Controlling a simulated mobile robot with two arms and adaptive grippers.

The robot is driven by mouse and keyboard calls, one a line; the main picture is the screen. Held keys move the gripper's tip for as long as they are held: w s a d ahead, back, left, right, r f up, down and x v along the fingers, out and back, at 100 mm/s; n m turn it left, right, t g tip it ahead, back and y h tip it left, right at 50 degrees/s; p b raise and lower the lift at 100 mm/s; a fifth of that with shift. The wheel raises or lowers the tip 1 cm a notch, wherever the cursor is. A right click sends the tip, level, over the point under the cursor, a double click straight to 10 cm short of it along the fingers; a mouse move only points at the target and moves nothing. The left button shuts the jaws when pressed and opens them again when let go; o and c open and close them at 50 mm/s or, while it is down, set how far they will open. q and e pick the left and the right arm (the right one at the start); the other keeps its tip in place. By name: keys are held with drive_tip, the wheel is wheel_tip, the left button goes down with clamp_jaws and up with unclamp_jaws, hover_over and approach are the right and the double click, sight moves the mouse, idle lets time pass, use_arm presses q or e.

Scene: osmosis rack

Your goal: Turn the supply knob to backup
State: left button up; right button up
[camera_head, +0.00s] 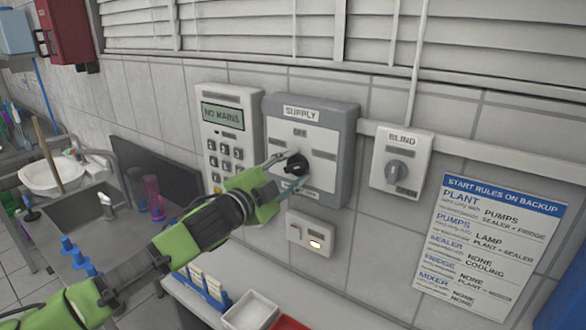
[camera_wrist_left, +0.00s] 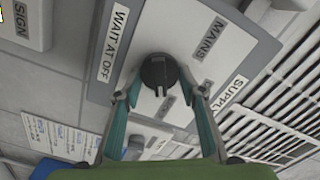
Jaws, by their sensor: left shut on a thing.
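The supply box (camera_head: 340,130) is a grey panel on the tiled wall, labelled SUPPLY at its top. Its round black supply knob (camera_head: 297,164) sits in the middle of the white face. My left gripper (camera_head: 293,168) reaches in from the left, with its two fingers on either side of the knob and shut on it. In the left wrist view the knob (camera_wrist_left: 158,74) shows between the fingertips (camera_wrist_left: 164,92), beside labels reading MAINS and WAIT AT OFF. I cannot clearly tell which label the knob points to. My right gripper is not in view.
A keypad panel (camera_head: 229,105) reading NO MAINS is just left of the box. A BLIND knob panel (camera_head: 401,160) and a rules sign (camera_head: 488,245) are to the right. A small switch box (camera_head: 311,233) is below. A sink (camera_head: 85,210) stands at the left.

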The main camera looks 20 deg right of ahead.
use_arm(q)
drive_tip(key=o, duration=1.1)
drive_tip(key=v, duration=1.2)
drive_tip(key=shift+f, duration=0.1)
